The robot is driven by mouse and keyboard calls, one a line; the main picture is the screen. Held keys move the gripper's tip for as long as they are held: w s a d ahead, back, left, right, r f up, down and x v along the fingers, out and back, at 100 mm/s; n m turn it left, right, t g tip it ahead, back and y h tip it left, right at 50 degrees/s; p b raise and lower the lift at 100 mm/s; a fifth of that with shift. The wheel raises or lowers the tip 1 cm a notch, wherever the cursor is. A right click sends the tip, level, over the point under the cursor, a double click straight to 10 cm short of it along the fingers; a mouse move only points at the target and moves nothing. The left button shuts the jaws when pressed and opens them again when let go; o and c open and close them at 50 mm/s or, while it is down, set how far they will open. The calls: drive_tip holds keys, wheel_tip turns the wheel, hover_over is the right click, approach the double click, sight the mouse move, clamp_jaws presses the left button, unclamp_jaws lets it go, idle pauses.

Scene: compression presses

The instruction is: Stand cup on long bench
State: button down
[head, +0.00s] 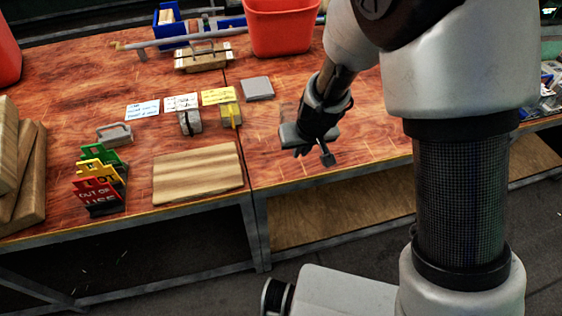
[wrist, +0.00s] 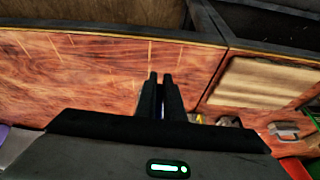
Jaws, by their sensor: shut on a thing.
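The long bench (head: 75,72) has a scratched reddish wooden top and a grey metal frame; its top (wrist: 95,75) also fills much of the wrist view. My gripper (head: 314,154) hangs over the bench's right part, near the front edge. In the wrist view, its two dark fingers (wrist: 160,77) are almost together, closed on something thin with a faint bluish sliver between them. I cannot make out its shape or tell whether it is the cup. No cup is clearly visible elsewhere; my arm hides part of the bench.
A wooden board (head: 198,173), folded signs (head: 100,182), clamped blocks (head: 190,121) and a grey plate (head: 257,88) lie left of my gripper. A red bin (head: 283,27) stands behind. Bare bench top lies around my gripper; a lower shelf (head: 335,208) is below.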

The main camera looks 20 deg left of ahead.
drive_tip(key=shift+n, duration=0.3)
drive_tip(key=a+f+b, duration=0.1)
drive_tip(key=f, duration=0.2)
drive_tip(key=a+f+b, duration=0.1)
drive_tip(key=f, duration=0.2)
drive_tip(key=a+f+b, duration=0.1)
drive_tip(key=f, duration=0.2)
drive_tip(key=shift+s+f, duration=0.1)
drive_tip(key=shift+s, duration=0.25)
drive_tip(key=shift+f+b, duration=0.15)
drive_tip(key=shift+b, duration=0.2)
drive_tip(key=c, duration=1.9)
unclamp_jaws()
drive_tip(key=shift+o, duration=0.2)
